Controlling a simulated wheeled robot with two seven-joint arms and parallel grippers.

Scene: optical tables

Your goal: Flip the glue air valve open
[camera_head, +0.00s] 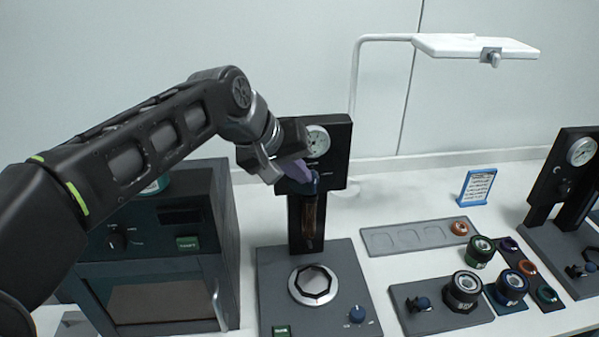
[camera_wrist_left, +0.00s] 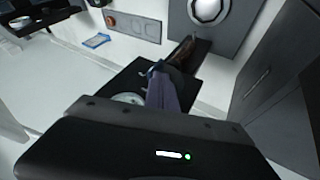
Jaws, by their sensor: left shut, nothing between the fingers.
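The glue station has a dark panel (camera_head: 336,132) with a round gauge (camera_head: 317,141), an amber syringe (camera_head: 310,220) below it, and a grey base (camera_head: 340,262) with a round metal fixture (camera_head: 313,285). My left gripper (camera_head: 290,184) is shut and empty, its purple fingertips at the panel's lower left, by the top of the syringe. In the left wrist view the fingers (camera_wrist_left: 163,92) overlap the panel beside the gauge (camera_wrist_left: 128,98), with the syringe (camera_wrist_left: 184,48) beyond. The air valve is not clearly visible; the gripper covers that part of the panel. My right gripper is not in view.
A dark oven-like box (camera_head: 150,255) stands left of the station. A grey tray (camera_head: 400,238), several small jars (camera_head: 463,290) and a blue-framed sign (camera_head: 476,187) are to the right. A second gauge station (camera_head: 565,190) is at the far right. A white lamp (camera_head: 470,46) overhangs the table.

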